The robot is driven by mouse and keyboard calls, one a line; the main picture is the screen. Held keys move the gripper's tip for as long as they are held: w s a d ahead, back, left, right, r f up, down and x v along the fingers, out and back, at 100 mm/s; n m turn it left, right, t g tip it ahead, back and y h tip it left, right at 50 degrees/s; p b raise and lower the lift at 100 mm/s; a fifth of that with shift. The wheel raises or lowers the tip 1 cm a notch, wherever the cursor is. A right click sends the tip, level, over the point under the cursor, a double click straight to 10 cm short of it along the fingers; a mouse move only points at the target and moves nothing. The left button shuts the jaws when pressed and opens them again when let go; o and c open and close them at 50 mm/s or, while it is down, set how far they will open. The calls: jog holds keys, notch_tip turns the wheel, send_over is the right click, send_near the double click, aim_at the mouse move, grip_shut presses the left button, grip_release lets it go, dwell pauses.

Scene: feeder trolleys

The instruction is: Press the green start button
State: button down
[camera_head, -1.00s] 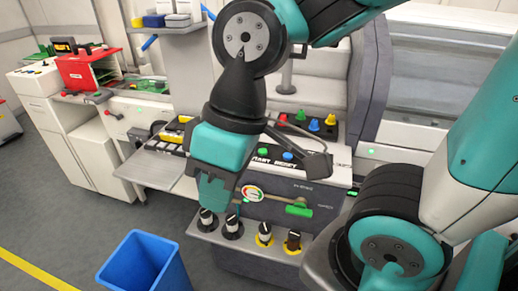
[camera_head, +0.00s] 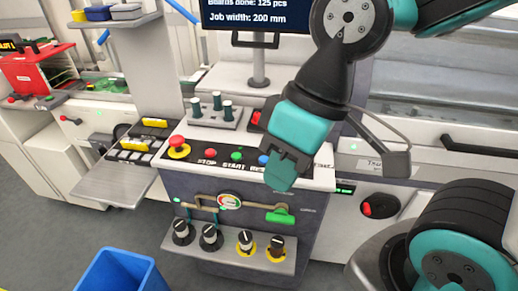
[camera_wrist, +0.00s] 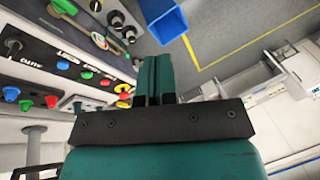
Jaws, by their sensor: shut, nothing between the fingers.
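The green start button (camera_head: 236,156) is on the sloped white control panel (camera_head: 200,140), between a red stop button (camera_head: 210,153) and a blue reset button (camera_head: 263,160). My gripper (camera_head: 278,186) is shut and empty. It points down at the panel's right end, right of the green button and apart from it in the picture. It hides part of the panel near the reset label. In the wrist view, the gripper (camera_wrist: 153,65) is in the middle, and the green button (camera_wrist: 86,75) lies to its left.
A red emergency knob (camera_head: 178,143) with a yellow base is at the panel's left. A bar with a green handle (camera_head: 280,217) and several rotary knobs (camera_head: 209,233) are below. A monitor (camera_head: 257,17) stands behind. A blue bin (camera_head: 120,272) is at front left.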

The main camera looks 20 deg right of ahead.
jog(key=n+t+y+p, duration=0.1)
jog(key=n+t+p, duration=0.4)
jog(key=n+t, duration=0.35)
send_over(236, 157)
notch_tip(236, 157, down, 12)
jog(key=r, duration=0.1)
jog(key=shift+w+d+f+n+g, duration=0.1)
jog(key=shift+f+n+g, duration=0.2)
jog(key=shift+g, duration=0.25)
jog(key=shift+f+b, duration=0.1)
jog(key=shift+b, duration=0.2)
notch_tip(236, 157, down, 8)
jog(key=b, duration=0.5)
jog(key=shift+f+b, duration=0.3)
